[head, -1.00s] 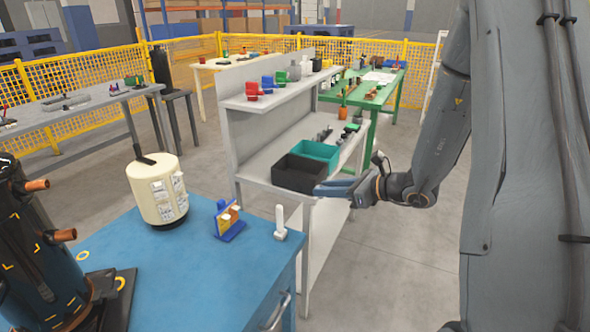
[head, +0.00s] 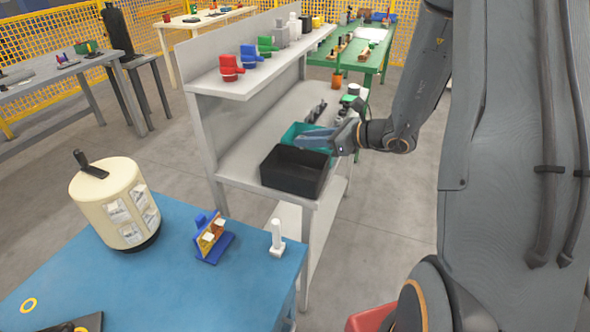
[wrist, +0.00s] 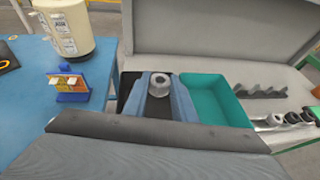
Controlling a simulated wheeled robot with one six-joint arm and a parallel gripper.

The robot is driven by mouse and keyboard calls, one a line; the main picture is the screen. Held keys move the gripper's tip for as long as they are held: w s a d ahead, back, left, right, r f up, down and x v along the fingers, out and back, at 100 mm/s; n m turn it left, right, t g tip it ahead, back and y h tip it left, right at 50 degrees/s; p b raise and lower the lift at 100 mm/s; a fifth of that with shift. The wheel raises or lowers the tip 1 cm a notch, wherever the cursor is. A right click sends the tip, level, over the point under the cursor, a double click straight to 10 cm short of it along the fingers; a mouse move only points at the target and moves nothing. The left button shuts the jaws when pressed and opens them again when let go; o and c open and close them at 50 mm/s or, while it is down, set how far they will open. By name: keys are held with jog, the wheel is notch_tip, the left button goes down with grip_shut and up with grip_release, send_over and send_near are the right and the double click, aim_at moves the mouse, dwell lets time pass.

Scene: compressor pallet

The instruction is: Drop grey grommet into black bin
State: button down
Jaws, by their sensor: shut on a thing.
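The grey grommet (wrist: 159,83) is a small round ring with a dark hole, held between the two blue fingers of my gripper (wrist: 160,92) in the wrist view. My gripper (head: 305,140) is shut on it. In the head view the fingers are above the back of the black bin (head: 290,182), near its border with the teal bin; the grommet cannot be made out there. The black bin also shows behind the fingers in the wrist view (wrist: 128,92), which hide part of it.
The teal bin (head: 291,131) stands right behind the black bin on the grey bench (head: 240,162). Red, green and blue pieces stand on the upper shelf (head: 235,88). A blue table (head: 170,270) in front holds a cream canister (head: 117,207), a blue fixture and a white upright piece.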

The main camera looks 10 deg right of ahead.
aim_at(308, 154)
jog(key=shift+f+b, duration=1.7)
jog(key=shift+f, duration=1.1)
jog(key=c, duration=1.4)
grip_release()
jog(key=shift+s, duration=0.1)
jog(key=b+v, duration=0.1)
jog(key=v, duration=0.6)
jog(key=shift+s+d+r, duration=0.2)
jog(key=shift+r, duration=0.05)
